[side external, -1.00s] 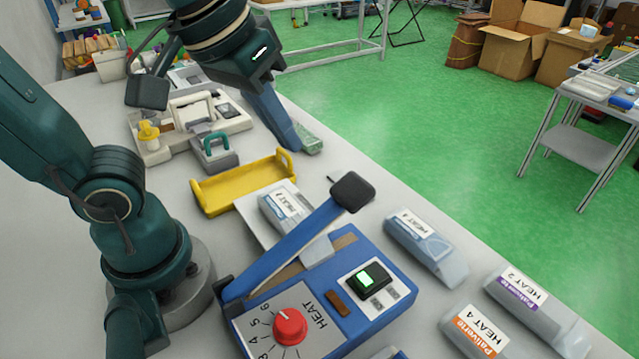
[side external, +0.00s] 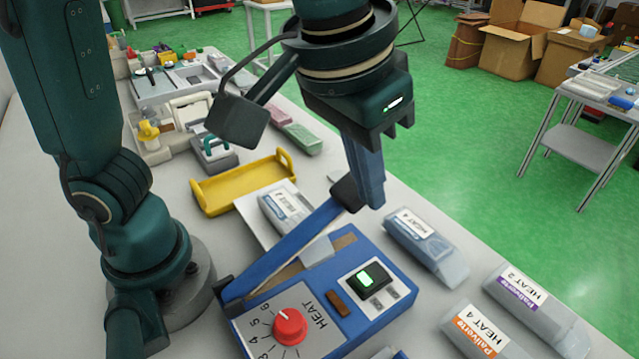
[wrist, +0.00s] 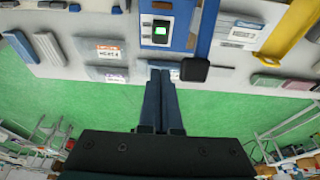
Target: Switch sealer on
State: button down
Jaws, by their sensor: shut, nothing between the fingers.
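The blue sealer (side external: 385,318) stands on the table, with a red dial (side external: 290,326) and a long blue lever arm (side external: 285,250) ending in a black pad. Its black switch (side external: 378,292) shows a bright green lit face; it also appears in the wrist view (wrist: 160,34). My gripper (side external: 373,205) is shut and empty, pointing down beyond the lever's black pad, which it partly overlaps in the side view. In the wrist view my closed fingers (wrist: 161,72) point toward the sealer's switch side and stop short of the switch.
Pink and green blocks (side external: 298,138) lie farther back.

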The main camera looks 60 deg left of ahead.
aim_at(370, 274)
jog(key=shift+f, duration=0.1)
jog(key=x, duration=0.9)
jog(key=s+x, duration=0.1)
jog(key=x, duration=0.3)
jog(key=shift+f, duration=0.5)
jog(key=shift+w, duration=0.1)
jog(key=shift+w+f, duration=0.1)
jog(key=shift+f, duration=0.15)
jog(key=shift+s+r, duration=0.1)
jog(key=shift+s, duration=0.75)
jog(key=shift+r, duration=0.15)
